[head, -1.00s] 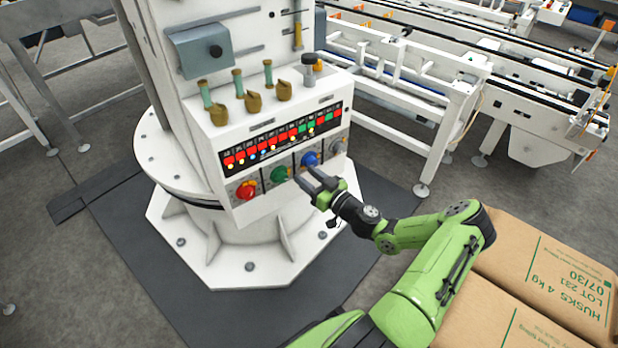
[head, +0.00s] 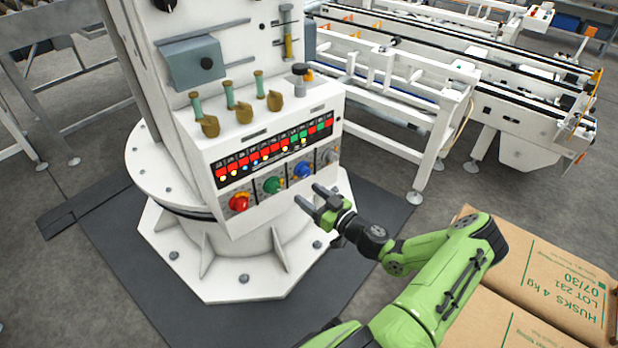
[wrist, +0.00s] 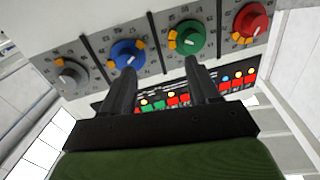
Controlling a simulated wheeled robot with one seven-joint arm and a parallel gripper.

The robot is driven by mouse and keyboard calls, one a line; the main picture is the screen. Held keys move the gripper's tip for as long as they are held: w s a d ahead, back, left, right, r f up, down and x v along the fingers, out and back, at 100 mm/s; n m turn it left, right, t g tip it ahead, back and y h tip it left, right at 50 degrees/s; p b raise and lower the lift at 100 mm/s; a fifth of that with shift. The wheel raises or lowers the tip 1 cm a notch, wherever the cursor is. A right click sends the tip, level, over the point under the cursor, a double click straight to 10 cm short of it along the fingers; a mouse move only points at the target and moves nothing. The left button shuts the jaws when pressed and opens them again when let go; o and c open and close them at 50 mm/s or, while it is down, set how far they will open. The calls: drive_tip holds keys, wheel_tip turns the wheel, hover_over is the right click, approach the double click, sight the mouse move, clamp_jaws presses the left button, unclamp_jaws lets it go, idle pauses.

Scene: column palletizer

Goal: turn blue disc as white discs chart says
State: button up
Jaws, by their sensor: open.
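The blue disc (head: 302,170) is a round knob on the white control panel, between the green disc (head: 272,185) and the white-grey disc (head: 330,156). The red disc (head: 239,202) is at the left end of the row. In the wrist view the order is reversed: the blue disc (wrist: 127,53) has orange marks beside it, and the grey-white disc (wrist: 70,78) is at the far left. A chart strip (head: 272,153) of red and green cells with lit dots runs above the discs; its lettering is too small to read. My gripper (head: 311,199) is open and empty, in front of and below the blue disc, apart from it.
Several brass-coloured levers (head: 242,111) and a dark-topped knob (head: 300,72) stand on the ledge above the chart. A white conveyor frame (head: 420,110) stands behind at right.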

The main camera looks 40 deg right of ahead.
drive_tip(key=s+b, duration=0.1)
drive_tip(key=s, duration=1.3)
drive_tip(key=shift+d+b, duration=0.25)
drive_tip(key=shift+b, duration=0.05)
idle(0.4)
drive_tip(key=s+d+p, duration=0.2)
drive_tip(key=s, duration=1.3)
drive_tip(key=shift+s+p, duration=0.25)
drive_tip(key=shift+p, duration=0.05)
